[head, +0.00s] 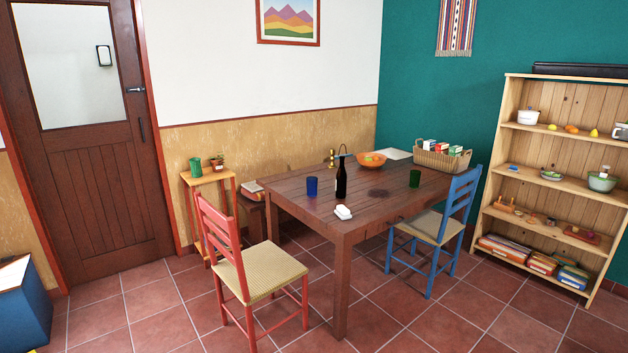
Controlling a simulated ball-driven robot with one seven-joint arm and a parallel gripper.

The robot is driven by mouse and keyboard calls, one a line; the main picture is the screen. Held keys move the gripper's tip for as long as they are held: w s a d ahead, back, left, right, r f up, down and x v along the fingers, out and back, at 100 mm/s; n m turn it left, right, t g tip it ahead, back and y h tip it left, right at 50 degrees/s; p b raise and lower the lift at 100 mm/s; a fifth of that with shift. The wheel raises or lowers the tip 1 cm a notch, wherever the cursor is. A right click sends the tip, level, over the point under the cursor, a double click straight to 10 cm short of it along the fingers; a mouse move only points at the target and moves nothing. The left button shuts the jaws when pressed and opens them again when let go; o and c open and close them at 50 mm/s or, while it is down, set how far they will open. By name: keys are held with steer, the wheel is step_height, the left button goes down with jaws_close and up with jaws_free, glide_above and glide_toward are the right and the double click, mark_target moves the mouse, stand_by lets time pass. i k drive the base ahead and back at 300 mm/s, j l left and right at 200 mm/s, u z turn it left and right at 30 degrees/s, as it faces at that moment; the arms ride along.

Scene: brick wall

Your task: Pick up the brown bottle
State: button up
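A dark bottle (341,181) stands upright near the middle of the brown wooden table (295,195). It looks almost black from here, with a narrow neck; it is the only bottle I can make out. A blue cup (312,186) stands just to its left. A small white object (343,212) lies in front of it near the table's front edge. My gripper is not in the head view, so its state and distance from the bottle are hidden.
A red chair (247,275) stands at the table's front left and a blue chair (433,225) at its right. A green cup (415,178), orange bowl (371,160) and basket (440,162) are on the table. Shelves (545,135) stand right. Tiled floor is free in front.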

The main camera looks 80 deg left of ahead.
mark_target(340, 177)
steer(key=u, duration=2.1)
